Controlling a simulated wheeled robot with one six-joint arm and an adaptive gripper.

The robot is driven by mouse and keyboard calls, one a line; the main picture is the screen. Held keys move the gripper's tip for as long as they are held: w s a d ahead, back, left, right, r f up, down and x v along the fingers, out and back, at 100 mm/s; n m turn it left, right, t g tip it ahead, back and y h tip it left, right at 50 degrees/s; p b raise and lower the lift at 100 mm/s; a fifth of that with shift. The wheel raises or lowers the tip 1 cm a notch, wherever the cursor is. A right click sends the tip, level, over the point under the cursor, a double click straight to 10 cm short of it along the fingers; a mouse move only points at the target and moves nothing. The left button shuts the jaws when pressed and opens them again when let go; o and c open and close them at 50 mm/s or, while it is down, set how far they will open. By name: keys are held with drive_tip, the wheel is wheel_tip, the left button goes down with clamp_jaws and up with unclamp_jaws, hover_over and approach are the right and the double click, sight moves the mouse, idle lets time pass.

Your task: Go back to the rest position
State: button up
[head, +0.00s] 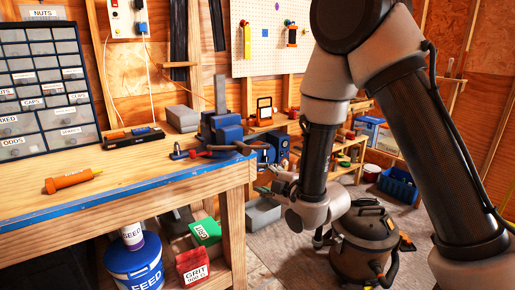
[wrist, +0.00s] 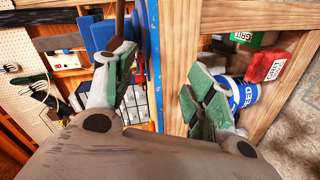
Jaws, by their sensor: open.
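My arm reaches down from the upper right in the head view, and my gripper (head: 273,186) is beside the front right corner of the workbench (head: 120,185). In the wrist view my gripper (wrist: 160,88) has its two green-padded fingers spread wide apart. Nothing is held between them. The bench's blue front edge and wooden leg show behind the gap. In the head view my own forearm hides part of the shelving behind.
A blue vice (head: 222,132) stands at the bench's right end. An orange-handled tool (head: 72,181) lies on the bench. A shop vacuum (head: 364,245) stands on the floor beyond my gripper.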

drive_tip(key=s+d+f+m+g+h, duration=0.3)
drive_tip(key=s+f+m+g, duration=0.15)
drive_tip(key=f, duration=0.45)
drive_tip(key=s+d+m+g+h, duration=0.3)
drive_tip(key=s+d+m+g, duration=0.1)
drive_tip(key=d, duration=0.1)
drive_tip(key=s+d+r+m+h, duration=0.1)
drive_tip(key=s+d+r+m, duration=0.5)
drive_tip(key=s+d+r, duration=0.4)
drive_tip(key=s+d+r+m+h, duration=0.1)
drive_tip(key=s+d+r+m, duration=0.5)
drive_tip(key=s+d+r, duration=0.3)
drive_tip(key=d+r, duration=0.4)
drive_tip(key=d, duration=0.1)
drive_tip(key=shift+s+r+h, duration=0.35)
drive_tip(key=shift+h, duration=0.05)
